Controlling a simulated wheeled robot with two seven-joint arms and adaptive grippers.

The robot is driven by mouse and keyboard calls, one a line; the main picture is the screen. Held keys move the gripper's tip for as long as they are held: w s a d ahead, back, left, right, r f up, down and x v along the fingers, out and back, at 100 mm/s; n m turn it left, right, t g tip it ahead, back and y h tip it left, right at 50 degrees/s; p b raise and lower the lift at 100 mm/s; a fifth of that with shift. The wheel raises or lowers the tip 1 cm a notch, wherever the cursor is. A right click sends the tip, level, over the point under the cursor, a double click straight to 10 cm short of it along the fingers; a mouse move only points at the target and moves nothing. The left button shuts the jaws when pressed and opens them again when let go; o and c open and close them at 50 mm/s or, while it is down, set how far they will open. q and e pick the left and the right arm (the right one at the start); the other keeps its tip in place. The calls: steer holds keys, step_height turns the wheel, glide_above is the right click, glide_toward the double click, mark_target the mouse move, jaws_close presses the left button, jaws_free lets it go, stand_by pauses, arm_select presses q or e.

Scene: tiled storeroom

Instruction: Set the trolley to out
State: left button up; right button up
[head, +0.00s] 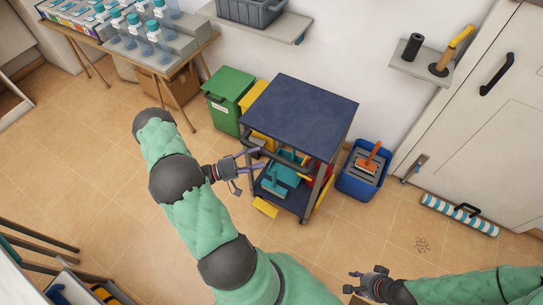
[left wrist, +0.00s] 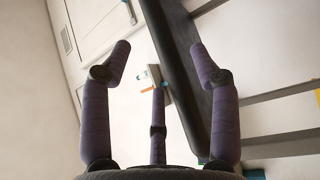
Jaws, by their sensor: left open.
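The trolley (head: 300,112) has a dark blue top and a lower shelf holding teal and yellow items. It stands by the back wall, between the green bin and the blue bucket. My left gripper (head: 254,164) is open at the trolley's near left side, close to its dark handle bar. In the left wrist view, the spread fingers of my left gripper (left wrist: 158,65) show with a dark bar (left wrist: 178,60) of the trolley running between them; I cannot tell whether they touch it. My right gripper (head: 354,282) is low in the head view, away from the trolley; its finger opening is unclear.
A green bin (head: 229,92) and yellow item stand close left of the trolley. A blue bucket (head: 362,186) with an orange-handled brush stands close right. A wooden table (head: 178,62) with bottles is at upper left. The tiled floor in front (head: 330,230) is mostly clear.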

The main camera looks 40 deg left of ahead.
mark_target(269, 157)
arm_select(q)
steer(key=b+x, duration=0.1)
steer(key=x, duration=0.5)
jaws_close()
